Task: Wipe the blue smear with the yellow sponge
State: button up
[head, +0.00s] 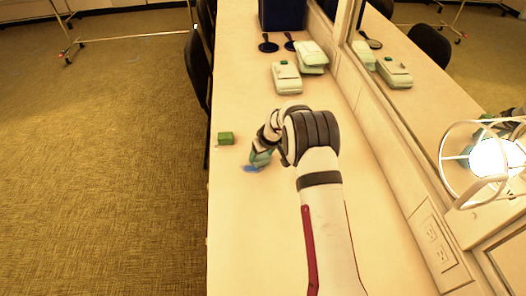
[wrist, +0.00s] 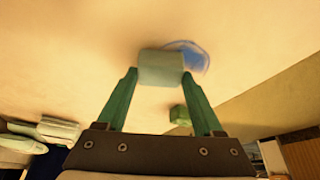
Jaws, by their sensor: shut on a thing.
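My gripper (wrist: 160,75) is shut on a pale grey-green block (wrist: 161,66), held between its two green fingertips. This block looks grey-green rather than yellow, and no plainly yellow sponge shows. The blue smear (wrist: 193,54) lies on the counter, partly hidden behind the block in the wrist view. In the head view, my gripper (head: 262,156) points down at the counter's left side, beside and over the smear (head: 251,169). The block is at or just above the surface; I cannot tell whether it touches.
A small green block (head: 225,138) stands near the counter's left edge; it also shows in the wrist view (wrist: 180,115). Pale cases (head: 286,77), dark hand mirrors (head: 268,44) and a dark blue box (head: 283,14) are farther back. A wall mirror and lit lamp (head: 492,158) line the right. The near counter is clear.

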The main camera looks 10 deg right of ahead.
jog(key=shift+a, duration=4.25)
jog(key=shift+s+a, duration=0.2)
jog(key=shift+a, duration=0.05)
jog(key=shift+s, duration=0.75)
jog(key=shift+w+d, duration=0.1)
jog(key=shift+d, duration=5)
notch_tip(320, 180, up, 8)
